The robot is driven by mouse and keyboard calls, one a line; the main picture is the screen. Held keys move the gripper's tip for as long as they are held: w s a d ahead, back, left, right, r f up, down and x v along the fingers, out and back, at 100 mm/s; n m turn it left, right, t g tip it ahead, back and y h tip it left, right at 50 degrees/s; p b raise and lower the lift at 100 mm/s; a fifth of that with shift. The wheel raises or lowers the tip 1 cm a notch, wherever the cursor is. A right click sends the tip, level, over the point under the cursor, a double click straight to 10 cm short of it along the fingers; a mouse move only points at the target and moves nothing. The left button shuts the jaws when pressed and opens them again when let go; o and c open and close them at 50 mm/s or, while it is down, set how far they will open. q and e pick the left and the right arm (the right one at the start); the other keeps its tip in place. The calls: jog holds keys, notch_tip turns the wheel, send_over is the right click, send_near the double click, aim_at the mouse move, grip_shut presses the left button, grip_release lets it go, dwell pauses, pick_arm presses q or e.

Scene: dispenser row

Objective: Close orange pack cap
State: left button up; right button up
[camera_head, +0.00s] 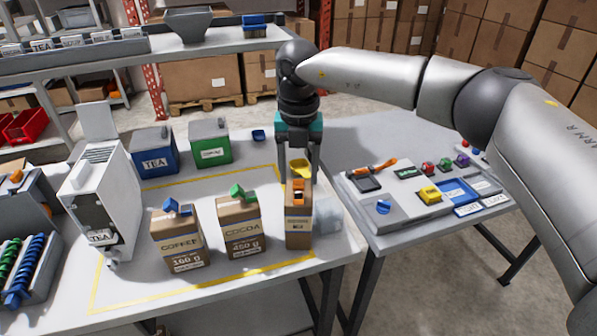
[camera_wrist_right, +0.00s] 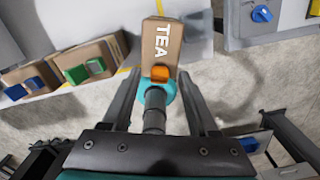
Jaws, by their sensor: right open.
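The orange pack (camera_head: 298,228) is a narrow brown carton standing upright at the right end of the pack row. Its orange cap (camera_head: 298,192) is on top; I cannot tell how far its flap is open. In the right wrist view the pack (camera_wrist_right: 161,40) reads TEA, and the orange cap (camera_wrist_right: 160,73) shows between the finger ends. My right gripper (camera_head: 300,175) points down over the pack top, its fingers apart and nothing held. It also shows open in the wrist view (camera_wrist_right: 162,82). My left gripper is out of view.
Left of it stand the cocoa pack (camera_head: 239,228) with a green cap and the coffee pack (camera_head: 179,241) with a blue cap. A clear container (camera_head: 328,215) sits close on the right. Blue (camera_head: 154,152) and green (camera_head: 210,143) canisters stand behind. A side table (camera_head: 410,228) is at right.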

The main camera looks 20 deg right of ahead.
jog(key=shift+f, duration=0.25)
grip_shut()
dwell(0.3)
